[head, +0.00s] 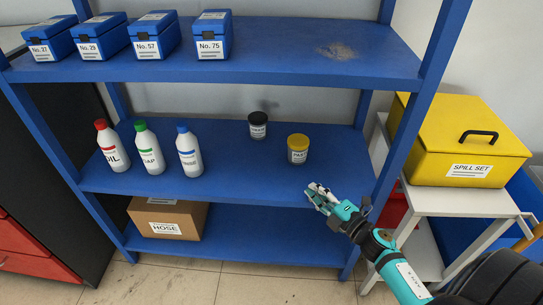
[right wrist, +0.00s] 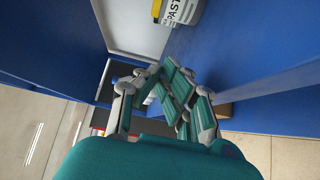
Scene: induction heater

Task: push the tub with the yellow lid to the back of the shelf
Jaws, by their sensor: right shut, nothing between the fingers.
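The tub with the yellow lid (head: 298,148) stands upright on the middle shelf (head: 240,178), right of centre. Its white label reads "PAST" as far as I can see. In the right wrist view the tub (right wrist: 178,10) shows at the top edge, partly cut off. My right gripper (head: 314,190) is shut and empty at the front of the middle shelf, nearer to me than the tub and apart from it. In the right wrist view its fingers (right wrist: 160,88) show in the middle. My left gripper is not in view.
A tub with a black lid (head: 258,125) stands left of and behind the yellow-lidded one. Three bottles (head: 150,148) stand on the left of that shelf. A blue upright (head: 405,130) borders the shelf on the right, beside a yellow box (head: 462,140). Bare shelf lies behind the yellow-lidded tub.

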